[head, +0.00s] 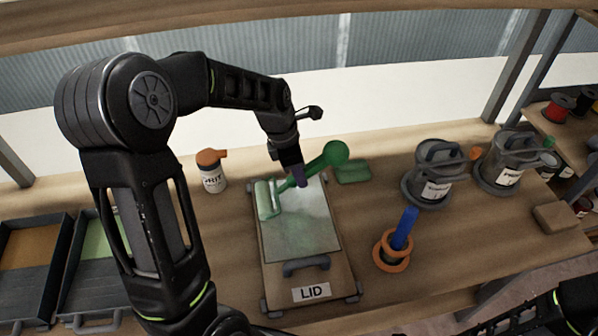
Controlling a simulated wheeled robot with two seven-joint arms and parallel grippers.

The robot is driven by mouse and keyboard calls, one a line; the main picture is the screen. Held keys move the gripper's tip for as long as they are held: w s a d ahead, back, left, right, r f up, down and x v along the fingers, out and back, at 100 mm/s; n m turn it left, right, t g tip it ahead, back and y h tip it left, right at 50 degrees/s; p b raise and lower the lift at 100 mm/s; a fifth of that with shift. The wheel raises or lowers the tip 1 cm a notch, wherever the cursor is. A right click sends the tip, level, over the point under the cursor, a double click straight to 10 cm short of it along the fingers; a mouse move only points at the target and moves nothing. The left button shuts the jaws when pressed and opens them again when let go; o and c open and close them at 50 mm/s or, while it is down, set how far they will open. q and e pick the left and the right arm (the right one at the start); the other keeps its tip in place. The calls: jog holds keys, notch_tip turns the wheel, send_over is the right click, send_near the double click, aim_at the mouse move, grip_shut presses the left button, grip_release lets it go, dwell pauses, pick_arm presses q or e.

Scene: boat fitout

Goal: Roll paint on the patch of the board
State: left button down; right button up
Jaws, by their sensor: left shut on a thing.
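The board (328,273) lies on the bench, with a dark handle and a "LID" label at its near end. Its patch (300,235) is a large pale grey-green area with uneven lighter streaks. A paint roller (267,199) with a pale green sleeve and a green handle lies over the far left part of the patch. My left gripper (301,182) is shut on the roller's handle, above the far end of the board. Whether the sleeve touches the patch is hard to tell. My right gripper is not in view; only part of my right arm shows at the lower right.
Two paint trays, one brown (28,246) and one light green (97,240), stand at the left. A white bottle with an orange cap (212,172) stands behind the board. A green block (352,171), an orange ring stand with a blue handle (403,229) and two grey lidded pots (433,172) are right of it.

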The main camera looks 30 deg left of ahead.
aim_at(319, 170)
pick_arm(q)
jog(key=w+d, duration=0.1)
jog(key=w+d+p, duration=0.1)
jog(key=shift+w+d+r, duration=0.15)
jog(key=shift+w+d, duration=0.1)
jog(key=shift+d, duration=0.15)
jog(key=shift+w+d, duration=0.3)
jog(key=shift+d, duration=0.1)
jog(key=shift+w+d+p, duration=0.45)
jog(key=shift+w+d, duration=1.1)
jog(key=shift+d, duration=0.3)
jog(key=shift+f, duration=0.2)
jog(key=w+d, duration=0.1)
jog(key=w+d+p, duration=0.1)
jog(key=w+d, duration=0.1)
jog(key=shift+d+r, duration=0.15)
jog(key=shift+d, duration=0.15)
